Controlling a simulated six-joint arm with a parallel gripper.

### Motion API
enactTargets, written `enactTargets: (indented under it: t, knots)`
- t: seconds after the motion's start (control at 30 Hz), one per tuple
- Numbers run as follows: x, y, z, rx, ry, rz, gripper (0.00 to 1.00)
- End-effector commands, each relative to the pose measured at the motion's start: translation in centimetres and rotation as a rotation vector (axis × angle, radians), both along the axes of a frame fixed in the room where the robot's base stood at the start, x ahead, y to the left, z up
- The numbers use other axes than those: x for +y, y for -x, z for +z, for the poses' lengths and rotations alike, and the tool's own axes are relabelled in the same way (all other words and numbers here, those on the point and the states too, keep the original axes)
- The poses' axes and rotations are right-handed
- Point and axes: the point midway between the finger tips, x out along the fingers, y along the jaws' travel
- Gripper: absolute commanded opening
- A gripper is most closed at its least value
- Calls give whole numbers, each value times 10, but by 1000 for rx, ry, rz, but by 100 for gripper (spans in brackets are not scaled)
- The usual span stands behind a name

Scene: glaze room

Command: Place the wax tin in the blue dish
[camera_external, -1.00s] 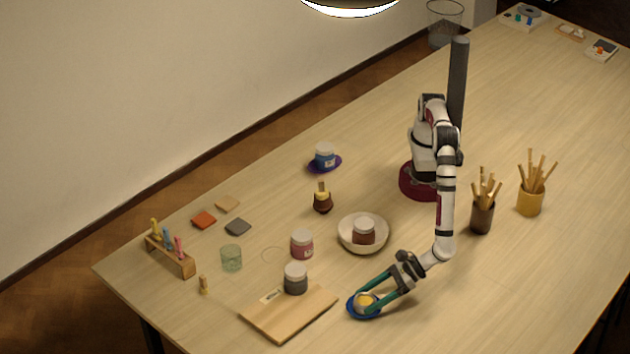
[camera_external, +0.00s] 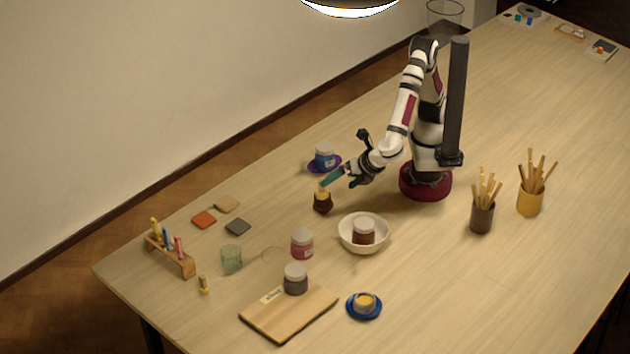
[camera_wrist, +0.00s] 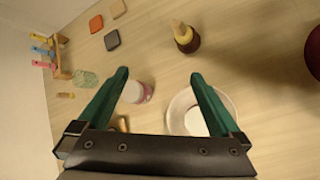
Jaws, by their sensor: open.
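The wax tin (camera_external: 364,300), a small round tin with yellow contents, sits in the blue dish (camera_external: 365,317) near the table's front, right of the wooden board. My gripper (camera_external: 327,181) is well away from it, farther back on the table, above and beside a small brown pot with a yellow top (camera_external: 322,202). In the wrist view my gripper (camera_wrist: 159,75) has its two green fingers spread wide with nothing between them. I cannot make out the tin or the blue dish in the wrist view.
A white bowl (camera_external: 346,240) holds a jar (camera_external: 364,231). A pink jar (camera_external: 302,244), a grey jar (camera_external: 295,279) and a wooden board (camera_external: 290,317) stand left of it. A blue jar (camera_external: 325,157) sits on a purple dish (camera_external: 312,168). Brush pots (camera_external: 482,217) stand right. Front right is clear.

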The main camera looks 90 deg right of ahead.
Motion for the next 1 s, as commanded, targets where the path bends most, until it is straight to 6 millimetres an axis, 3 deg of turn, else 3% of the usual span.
enactTargets:
  t: [0.03,0.1,0.2,0.3,0.43,1.0]
  knots:
    - [-71,1,20,8,-140,-353,100]
    - [-151,38,34,6,-351,-900,100]
    - [-198,99,41,-23,-606,-1547,100]
    - [-202,137,42,-48,-789,-1985,100]
    - [-196,152,41,-61,-902,-2235,100]
    - [-195,153,41,-59,-912,-2256,100]
